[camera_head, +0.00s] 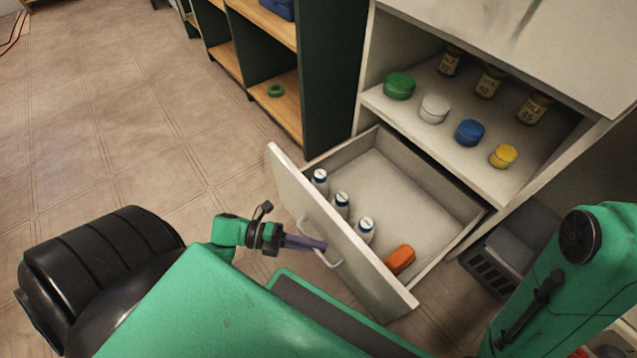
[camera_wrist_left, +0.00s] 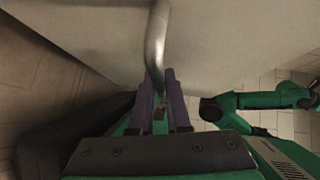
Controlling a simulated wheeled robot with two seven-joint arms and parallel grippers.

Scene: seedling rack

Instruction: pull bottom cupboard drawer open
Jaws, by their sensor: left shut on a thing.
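The bottom cupboard drawer (camera_head: 401,207) stands pulled out from the white cupboard (camera_head: 362,105), with its inside showing. Its front panel (camera_head: 290,192) carries a curved metal handle (camera_head: 322,252). In the head view my left gripper (camera_head: 312,244) is at this handle, its purple fingers reaching it from the left. In the left wrist view the handle (camera_wrist_left: 155,45) runs down between the fingertips of my left gripper (camera_wrist_left: 160,90), which is shut on it. In the head view a green arm of mine shows at the right; its gripper is out of frame.
Several white bottles (camera_head: 342,203) and an orange object (camera_head: 399,260) are in the drawer. The shelf above (camera_head: 440,150) holds colored lidded jars and brown bottles. A dark shelf unit (camera_head: 333,70) stands behind. A grey bin (camera_head: 512,248) is right of the drawer.

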